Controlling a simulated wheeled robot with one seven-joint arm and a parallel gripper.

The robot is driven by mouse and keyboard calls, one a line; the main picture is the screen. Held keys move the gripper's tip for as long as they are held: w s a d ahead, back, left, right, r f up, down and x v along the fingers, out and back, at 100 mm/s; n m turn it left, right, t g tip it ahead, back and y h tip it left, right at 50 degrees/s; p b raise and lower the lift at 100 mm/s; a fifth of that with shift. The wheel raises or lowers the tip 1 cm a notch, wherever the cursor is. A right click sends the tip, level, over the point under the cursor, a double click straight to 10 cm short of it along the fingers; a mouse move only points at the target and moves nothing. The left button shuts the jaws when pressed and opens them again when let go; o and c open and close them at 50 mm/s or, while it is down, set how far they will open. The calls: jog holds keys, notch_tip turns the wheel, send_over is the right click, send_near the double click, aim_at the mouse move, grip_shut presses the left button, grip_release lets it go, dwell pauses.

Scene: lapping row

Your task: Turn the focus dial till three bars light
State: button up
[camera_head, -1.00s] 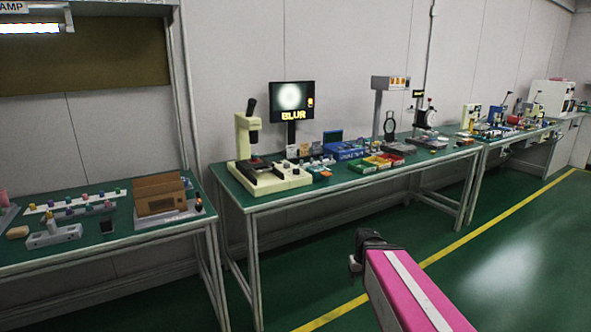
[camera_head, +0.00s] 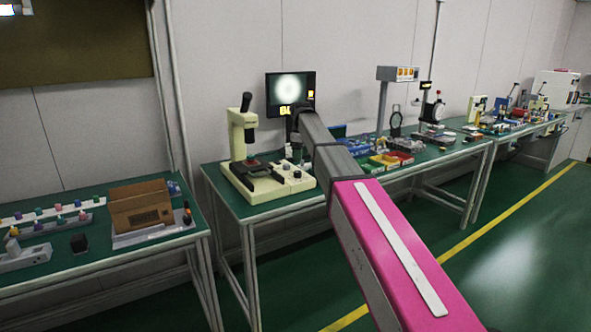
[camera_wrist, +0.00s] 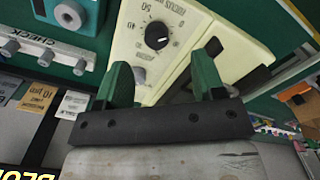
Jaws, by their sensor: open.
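The black focus dial (camera_wrist: 157,35) with a white pointer mark sits on a cream control box (camera_wrist: 215,25) with printed numbers, upside down in the wrist view. My gripper (camera_wrist: 164,72) is open and empty, its two green fingers on either side of a gap just short of the dial, apart from it. In the head view the cream microscope (camera_head: 243,135) stands on a base with the control box (camera_head: 290,178) at its right. The monitor (camera_head: 277,84) shows a blurred white spot and a small yellow mark; the number of lit bars is unclear. My arm hides part of its caption.
A strip of grey knobs marked CHECK (camera_wrist: 42,55) lies beside the box in the wrist view. Blue, green and red trays (camera_head: 385,160) stand to the right on the green bench. A brown box (camera_head: 140,205) stands on the left bench. The floor in front is open.

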aim_at(297, 172)
jog(key=shift+n, duration=0.3)
jog(key=f, duration=0.2)
jog(key=w+a+f, duration=0.1)
jog(key=f, duration=0.5)
jog(key=shift+w+a+f, duration=0.15)
jog(key=shift+a+f, duration=0.05)
jog(key=shift+f, duration=0.05)
jog(key=c, duration=0.9)
